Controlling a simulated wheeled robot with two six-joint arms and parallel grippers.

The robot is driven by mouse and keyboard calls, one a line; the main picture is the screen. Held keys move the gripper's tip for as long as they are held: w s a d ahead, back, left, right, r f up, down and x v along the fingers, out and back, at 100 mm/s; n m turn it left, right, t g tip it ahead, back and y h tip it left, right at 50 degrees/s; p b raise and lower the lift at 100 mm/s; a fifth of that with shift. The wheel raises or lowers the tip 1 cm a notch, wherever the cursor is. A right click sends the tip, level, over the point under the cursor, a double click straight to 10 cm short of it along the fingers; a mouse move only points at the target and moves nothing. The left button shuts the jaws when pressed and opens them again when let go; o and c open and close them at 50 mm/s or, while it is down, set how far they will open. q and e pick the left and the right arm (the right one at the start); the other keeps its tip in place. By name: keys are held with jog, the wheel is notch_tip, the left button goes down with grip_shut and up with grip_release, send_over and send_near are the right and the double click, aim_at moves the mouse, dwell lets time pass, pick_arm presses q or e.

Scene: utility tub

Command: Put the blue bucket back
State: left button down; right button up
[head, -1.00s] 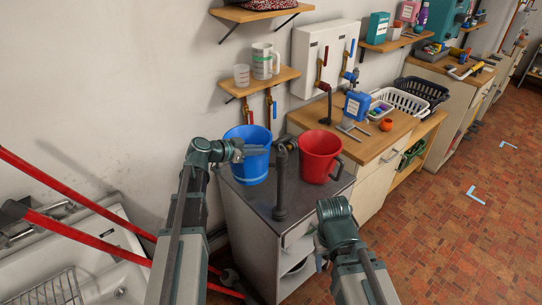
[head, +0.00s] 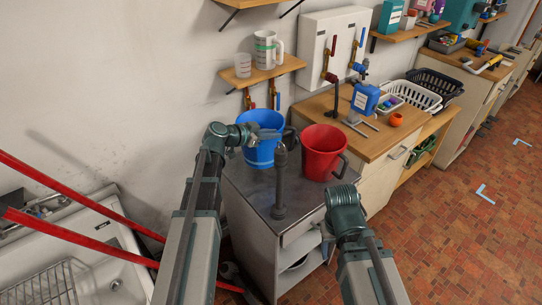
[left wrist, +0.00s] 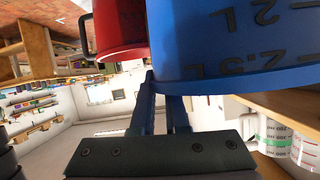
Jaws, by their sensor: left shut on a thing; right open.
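The blue bucket (head: 258,155) is at the back of the grey cabinet top (head: 250,192), by the wall. My left gripper (head: 272,134) reaches it from the left and is shut on it near the rim. In the left wrist view the bucket (left wrist: 240,40) fills the upper right, with volume marks on its wall, and my fingers (left wrist: 158,105) meet its edge. I cannot tell whether its base touches the cabinet top. My right gripper (head: 327,232) is low in front of the cabinet, open, mostly hidden by its own wrist.
A red bucket (head: 321,150) stands close to the right of the blue one. A dark upright pipe (head: 280,185) stands in front, between them. A shelf with cups (head: 262,75) and taps hang above. The cabinet top's front left is clear.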

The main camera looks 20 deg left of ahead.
pick_arm(q)
jog(key=shift+f+b, duration=0.8)
jog(key=shift+f, duration=0.55)
pick_arm(e)
jog(key=shift+f, duration=1.45)
pick_arm(q)
notch_tip(320, 180, down, 4)
jog(key=b, duration=0.3)
jog(key=shift+r+b, duration=0.15)
jog(key=shift+b, duration=0.2)
pick_arm(e)
notch_tip(320, 180, down, 4)
jog(key=shift+r, duration=0.25)
pick_arm(q)
jog(key=c, duration=0.9)
grip_release()
pick_arm(e)
jog(key=shift+f, duration=0.1)
